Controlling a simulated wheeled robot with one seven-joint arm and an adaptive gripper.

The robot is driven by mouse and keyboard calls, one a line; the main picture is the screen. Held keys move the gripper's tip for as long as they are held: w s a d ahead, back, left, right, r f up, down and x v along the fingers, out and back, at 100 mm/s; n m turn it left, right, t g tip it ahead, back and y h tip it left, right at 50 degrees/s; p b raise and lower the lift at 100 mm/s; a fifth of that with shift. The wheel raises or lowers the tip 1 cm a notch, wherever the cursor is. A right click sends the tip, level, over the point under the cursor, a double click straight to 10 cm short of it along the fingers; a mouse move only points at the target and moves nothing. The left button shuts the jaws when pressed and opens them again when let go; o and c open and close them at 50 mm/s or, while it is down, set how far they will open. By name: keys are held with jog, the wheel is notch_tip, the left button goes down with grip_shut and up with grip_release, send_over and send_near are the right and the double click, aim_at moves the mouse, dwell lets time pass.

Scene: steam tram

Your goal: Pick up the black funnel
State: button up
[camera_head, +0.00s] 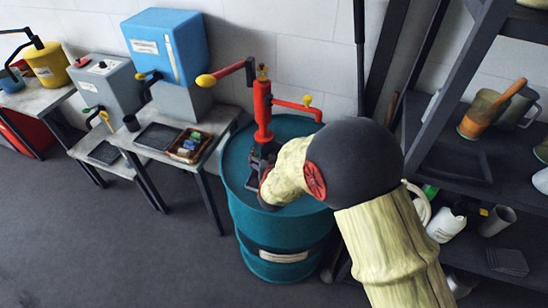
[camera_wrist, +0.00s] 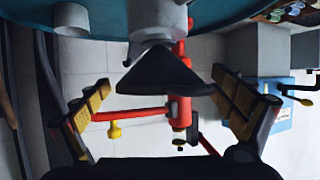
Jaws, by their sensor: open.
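The black funnel (camera_wrist: 165,74) shows in the wrist view as a dark cone, its wide end toward the bottom of the picture. Its narrow end meets a grey cylindrical vessel (camera_wrist: 160,18) at the teal drum's top. My gripper (camera_wrist: 162,84) is open, with one yellow-padded finger left of the funnel and one right, and visible gaps on both sides. In the head view my gripper (camera_head: 260,168) is low over the drum top, mostly behind my own arm. I cannot make out the funnel there.
A red pump (camera_head: 263,112) with yellow-knobbed handles stands on the teal drum (camera_head: 240,230), close to my gripper. A dark shelf rack (camera_head: 450,130) with containers is at right. Benches with a blue tank (camera_head: 168,45) and a parts tray (camera_head: 188,146) are at left. Floor at lower left is clear.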

jog(key=shift+w, duration=0.1)
jog(key=shift+c, duration=1)
jog(key=c, duration=1.1)
jog(key=shift+c, duration=0.2)
jog(key=shift+r, duration=0.45)
jog(key=r, duration=0.1)
jog(key=r+p, duration=0.1)
jog(key=r, duration=0.1)
jog(key=shift+s+r, duration=0.2)
jog(key=shift+s, duration=0.15)
jog(key=s+d+r+p, duration=0.2)
jog(key=s+r, duration=0.6)
jog(key=s, duration=0.5)
jog(key=shift+d+r, duration=0.25)
jog(key=shift+r, duration=0.1)
jog(key=shift+r+p, duration=0.15)
jog(key=shift+p, duration=0.25)
